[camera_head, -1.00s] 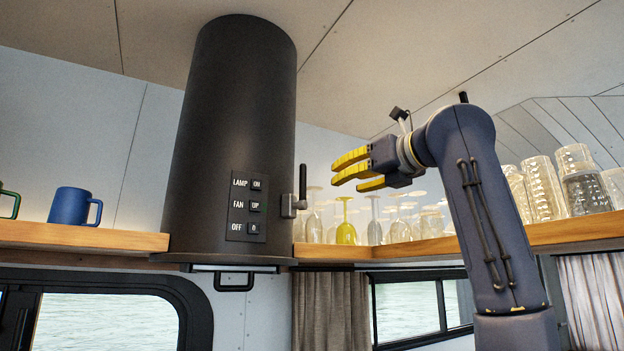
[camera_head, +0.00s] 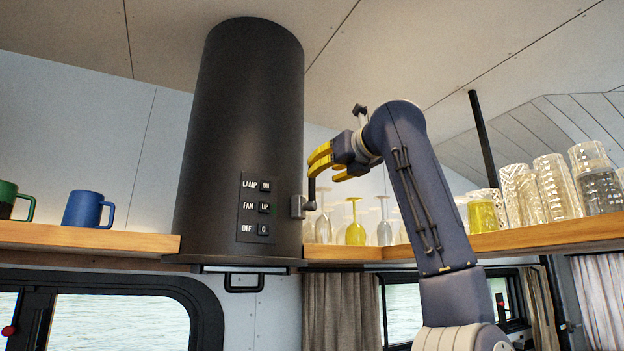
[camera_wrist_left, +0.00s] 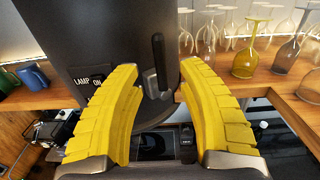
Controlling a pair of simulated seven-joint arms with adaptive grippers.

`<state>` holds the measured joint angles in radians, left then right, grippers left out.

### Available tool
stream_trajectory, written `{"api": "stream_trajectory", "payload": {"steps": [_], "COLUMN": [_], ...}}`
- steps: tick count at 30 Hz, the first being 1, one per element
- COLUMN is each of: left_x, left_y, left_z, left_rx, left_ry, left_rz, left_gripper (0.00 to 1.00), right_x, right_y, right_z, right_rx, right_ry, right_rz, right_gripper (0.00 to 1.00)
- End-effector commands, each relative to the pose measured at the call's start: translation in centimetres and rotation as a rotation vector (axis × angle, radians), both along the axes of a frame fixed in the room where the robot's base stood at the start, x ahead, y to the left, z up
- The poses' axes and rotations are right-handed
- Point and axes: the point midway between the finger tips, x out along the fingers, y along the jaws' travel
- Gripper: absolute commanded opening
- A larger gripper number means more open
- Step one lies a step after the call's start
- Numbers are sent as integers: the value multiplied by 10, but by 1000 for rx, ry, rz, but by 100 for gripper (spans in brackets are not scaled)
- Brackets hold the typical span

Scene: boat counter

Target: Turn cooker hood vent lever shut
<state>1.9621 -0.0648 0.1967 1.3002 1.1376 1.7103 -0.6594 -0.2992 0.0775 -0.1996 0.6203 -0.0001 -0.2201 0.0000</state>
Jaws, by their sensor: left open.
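The black cylindrical cooker hood (camera_head: 235,120) hangs in the middle of the head view, with a label panel (camera_head: 254,208) on its front. The vent lever (camera_head: 311,190) is a dark upright handle on a small grey bracket (camera_head: 298,206) at the hood's right side. My left gripper (camera_head: 323,172) is open at the lever's upper part, its yellow fingers hiding the lever's top in the head view. In the left wrist view the lever (camera_wrist_left: 158,60) stands upright, ahead of and between the two spread fingers (camera_wrist_left: 162,72). I cannot tell whether a finger touches it. My right gripper is not in view.
A wooden shelf (camera_head: 410,252) right of the hood holds stemmed glasses (camera_head: 355,233) and tumblers (camera_head: 553,187), close behind and below my left gripper. Blue (camera_head: 88,209) and green mugs stand on the left shelf (camera_head: 90,240). Free air lies in front of the hood.

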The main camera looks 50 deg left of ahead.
Motion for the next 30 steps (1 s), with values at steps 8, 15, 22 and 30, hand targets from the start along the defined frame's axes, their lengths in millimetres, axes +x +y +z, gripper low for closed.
{"api": "stream_trajectory", "payload": {"steps": [8,15,22,30], "left_x": [8,13,14,14], "left_y": [43,63,69,69], "left_z": [0,0,0,0], "left_rx": [-1,0,1,1], "left_ry": [1,1,0,0], "left_rz": [2,1,0,0], "left_gripper": [39,39,39,39], "right_x": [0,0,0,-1], "right_y": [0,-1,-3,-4], "right_z": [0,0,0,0], "right_rx": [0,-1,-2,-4], "right_ry": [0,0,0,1], "right_rz": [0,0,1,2], "right_gripper": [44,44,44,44]}}
